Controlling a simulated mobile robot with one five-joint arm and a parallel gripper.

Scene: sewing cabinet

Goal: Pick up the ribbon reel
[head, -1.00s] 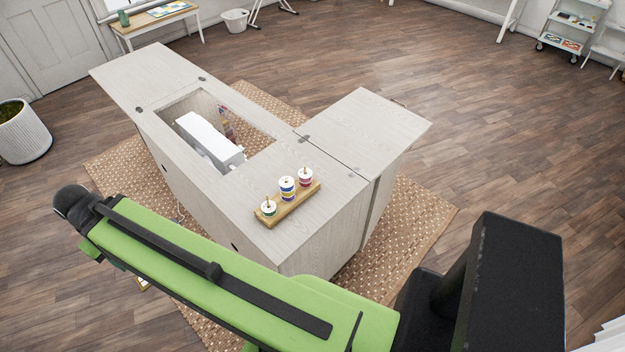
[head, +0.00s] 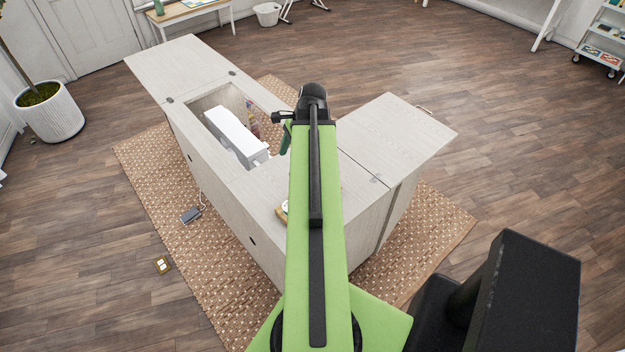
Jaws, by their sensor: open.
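I cannot make out a ribbon reel for certain. A wooden spool board (head: 281,211) lies on the cabinet's near top, mostly hidden behind my arm. Its spools, with green, blue and pink bands in the earlier view, are now covered by the arm. My gripper (head: 286,138) hangs at the far end of the arm, above the cabinet near the right end of its opening. Only a small part of it shows, and it is open. No object is visible in it.
The pale cabinet (head: 262,203) has an opening with a white sewing machine (head: 234,135) in it. A side leaf (head: 400,135) extends right. A grey pedal (head: 190,215) lies on the woven rug (head: 160,190). A potted plant (head: 50,112) stands left.

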